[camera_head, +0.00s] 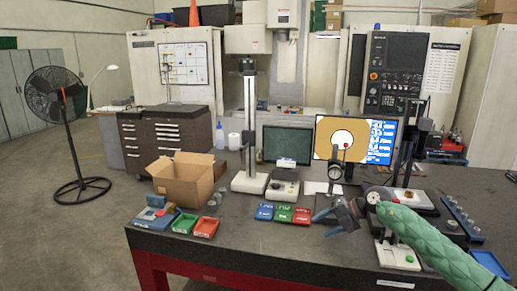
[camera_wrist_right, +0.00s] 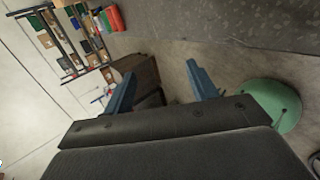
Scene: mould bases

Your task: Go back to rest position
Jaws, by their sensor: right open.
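My right gripper (camera_head: 325,224) reaches in from the right on an arm with a green quilted sleeve. It hovers above the front middle of the dark table (camera_head: 262,250), just right of the small red bin (camera_head: 302,216). Its two blue fingers are apart. The right wrist view shows the same fingers of the gripper (camera_wrist_right: 162,86) spread, with nothing between them. My left gripper is in neither view.
Blue and green bins (camera_head: 283,213) stand beside the red bin. A cardboard box (camera_head: 183,180), a green tray (camera_head: 185,222) and a red tray (camera_head: 206,227) are at left. A measuring stand (camera_head: 249,130) and monitor (camera_head: 355,138) stand behind. Bare tabletop lies in front.

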